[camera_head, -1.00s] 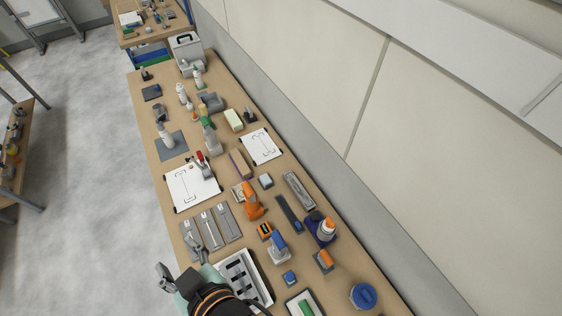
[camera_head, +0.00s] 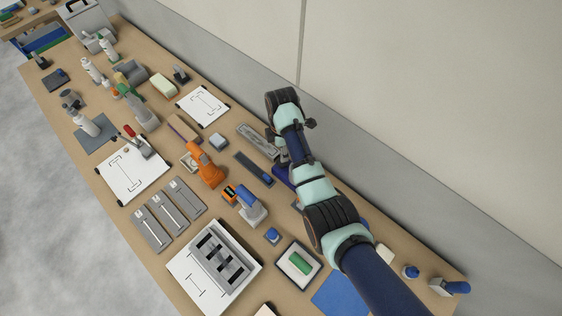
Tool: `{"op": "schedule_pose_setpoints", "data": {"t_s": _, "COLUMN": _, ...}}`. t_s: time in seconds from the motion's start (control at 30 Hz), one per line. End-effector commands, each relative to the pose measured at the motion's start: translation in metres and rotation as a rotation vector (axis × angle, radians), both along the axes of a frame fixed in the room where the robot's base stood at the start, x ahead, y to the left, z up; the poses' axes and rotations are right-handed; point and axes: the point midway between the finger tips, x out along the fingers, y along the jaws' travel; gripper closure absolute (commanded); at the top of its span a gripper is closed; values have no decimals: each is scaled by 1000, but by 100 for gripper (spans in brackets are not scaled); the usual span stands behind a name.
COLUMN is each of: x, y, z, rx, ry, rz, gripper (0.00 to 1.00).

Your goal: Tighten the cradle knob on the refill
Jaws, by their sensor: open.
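A dark blue piece (camera_head: 282,174) shows beside my arm near the wall side of the bench. It looks like part of the blue holder that carried an orange-and-white-topped bottle in the earlier picture. My arm now covers most of that holder and the bottle. I cannot make out a knob. My gripper (camera_head: 279,150) is open and points down past my wrist, just beyond the blue piece. The fingers are small and partly hidden, and I cannot tell whether they touch anything.
A grey tray (camera_head: 256,136) lies close to my gripper, with a dark bar (camera_head: 254,168) to its left. An orange tool (camera_head: 208,171) and a blue-handled tool (camera_head: 250,206) stand farther left. The wall (camera_head: 400,130) runs close along the bench's right side.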

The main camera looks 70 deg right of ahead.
Motion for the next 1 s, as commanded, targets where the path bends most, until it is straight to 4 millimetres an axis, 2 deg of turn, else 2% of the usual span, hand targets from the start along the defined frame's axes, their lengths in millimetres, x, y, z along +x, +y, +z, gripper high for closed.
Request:
{"op": "schedule_pose_setpoints", "data": {"t_s": 0.3, "x": 0, "y": 2, "z": -56, "rx": 2, "ry": 2, "rz": -1, "gripper": 45}}
{"op": "schedule_pose_setpoints", "data": {"t_s": 0.4, "x": 0, "y": 1, "z": -69, "rx": 1, "ry": 1, "rz": -1, "gripper": 45}}
{"op": "schedule_pose_setpoints", "data": {"t_s": 0.5, "x": 0, "y": 1, "z": -75, "rx": 0, "ry": 0, "rz": -1, "gripper": 45}}
{"op": "schedule_pose_setpoints", "data": {"t_s": 0.73, "x": 1, "y": 1, "z": -76, "rx": -1, "ry": -1, "rz": -1, "gripper": 45}}
{"op": "schedule_pose_setpoints", "data": {"t_s": 0.77, "x": 1, "y": 1, "z": -76, "rx": -1, "ry": -1, "rz": -1, "gripper": 46}}
{"op": "schedule_pose_setpoints", "data": {"t_s": 1.0, "x": 1, "y": 1, "z": -76, "rx": -1, "ry": -1, "rz": -1, "gripper": 86}}
